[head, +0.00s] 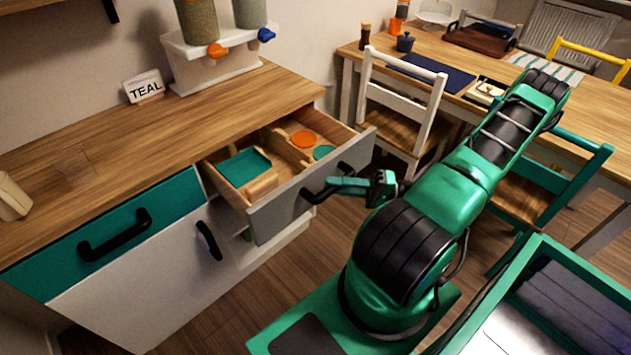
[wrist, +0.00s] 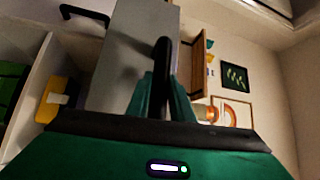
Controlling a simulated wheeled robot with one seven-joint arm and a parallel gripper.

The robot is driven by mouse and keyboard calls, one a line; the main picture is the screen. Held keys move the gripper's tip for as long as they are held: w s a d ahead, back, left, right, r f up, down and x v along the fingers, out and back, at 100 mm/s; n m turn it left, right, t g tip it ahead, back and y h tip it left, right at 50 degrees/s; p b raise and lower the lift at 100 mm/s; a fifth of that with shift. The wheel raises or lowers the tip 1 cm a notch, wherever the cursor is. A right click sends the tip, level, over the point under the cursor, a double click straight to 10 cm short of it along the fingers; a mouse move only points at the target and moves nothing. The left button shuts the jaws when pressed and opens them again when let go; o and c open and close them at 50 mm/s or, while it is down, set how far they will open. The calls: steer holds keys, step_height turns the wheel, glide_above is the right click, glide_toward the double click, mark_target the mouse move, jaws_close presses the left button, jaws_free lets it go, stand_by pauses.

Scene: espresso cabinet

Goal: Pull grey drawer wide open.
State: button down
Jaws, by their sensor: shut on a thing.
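The grey drawer (head: 272,217) stands pulled out from the wooden-topped cabinet in the head view. Its inside shows a teal tray (head: 244,167), an orange round piece (head: 303,139) and a teal round piece (head: 324,153). My gripper (head: 322,188) is shut on the drawer's black handle (head: 351,170). In the wrist view the grey front (wrist: 135,55) fills the middle, and the dark handle (wrist: 163,62) runs between the fingers of my gripper (wrist: 163,98). The drawer's far back end is hidden under the counter.
A teal drawer (head: 120,235) with a black handle is closed at the left. A white door (head: 150,275) is below it. A white chair (head: 400,105) stands close behind the drawer's right end. Wooden floor (head: 290,265) lies open in front of the cabinet.

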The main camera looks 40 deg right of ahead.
steer(key=s, duration=0.9)
steer(key=shift+s+d+f, duration=0.15)
steer(key=shift+s, duration=0.15)
steer(key=c, duration=1.6)
jaws_free()
steer(key=shift+o, duration=0.2)
steer(key=shift+s+d, duration=0.1)
steer(key=v, duration=1)
steer(key=shift+d, duration=0.3)
